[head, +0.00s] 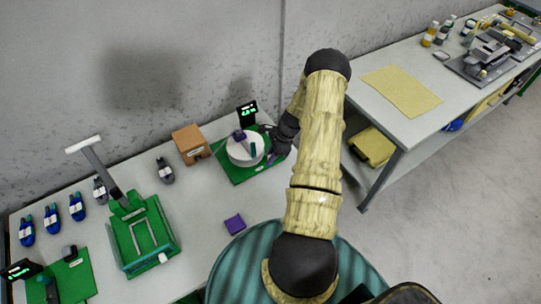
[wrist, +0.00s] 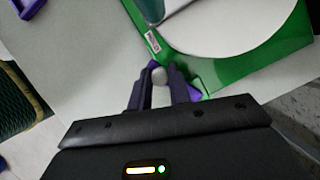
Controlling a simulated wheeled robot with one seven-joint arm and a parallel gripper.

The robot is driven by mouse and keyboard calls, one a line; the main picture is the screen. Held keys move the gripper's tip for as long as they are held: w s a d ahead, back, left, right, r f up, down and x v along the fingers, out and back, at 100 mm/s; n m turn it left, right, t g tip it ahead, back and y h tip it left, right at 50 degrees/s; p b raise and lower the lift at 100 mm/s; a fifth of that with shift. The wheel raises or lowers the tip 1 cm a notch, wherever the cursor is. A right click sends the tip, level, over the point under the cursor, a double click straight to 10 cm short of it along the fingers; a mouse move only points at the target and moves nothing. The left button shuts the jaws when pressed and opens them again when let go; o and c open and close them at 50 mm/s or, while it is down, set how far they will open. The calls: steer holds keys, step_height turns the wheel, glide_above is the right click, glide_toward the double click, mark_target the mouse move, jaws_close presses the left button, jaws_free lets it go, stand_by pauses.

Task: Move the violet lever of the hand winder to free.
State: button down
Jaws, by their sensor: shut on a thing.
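My gripper (wrist: 159,82) is at the front right corner of the base, shut on the violet lever (wrist: 194,90). Violet also shows at the fingertips; the rest of the lever is hidden. In the head view my gripper (head: 272,152) is beside the drum. I cannot read the lever's setting.
A small black display (head: 247,112) stands behind the winder, and a brown box (head: 190,144) to its left. A violet block (head: 234,224) lies on the table in front. A green fixture (head: 143,240) stands further left. Bare table lies between them.

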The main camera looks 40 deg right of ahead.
steer(key=n+b, duration=0.1)
steer(key=s+d+n+g+b, duration=0.1)
steer(key=n, duration=0.1)
steer(key=shift+f, duration=0.15)
steer(key=n+b, duration=0.1)
steer(key=s+d+n+g+b, duration=0.1)
steer(key=n, duration=0.1)
steer(key=shift+d+n+g+b, duration=0.1)
steer(key=shift+n+g+b, duration=0.2)
steer(key=n, duration=0.1)
steer(key=d+n+b, duration=0.1)
steer(key=n+g+b, duration=0.1)
steer(key=shift+s+d+n, duration=0.2)
steer(key=shift+d+n, duration=0.05)
steer(key=shift+n, duration=0.05)
steer(key=shift+d+r+n+g+h+b, duration=0.25)
steer(key=shift+d+n+g+h+b, duration=0.25)
steer(key=shift+n, duration=0.7)
steer(key=c, duration=1.3)
jaws_free()
steer(key=shift+s, duration=0.1)
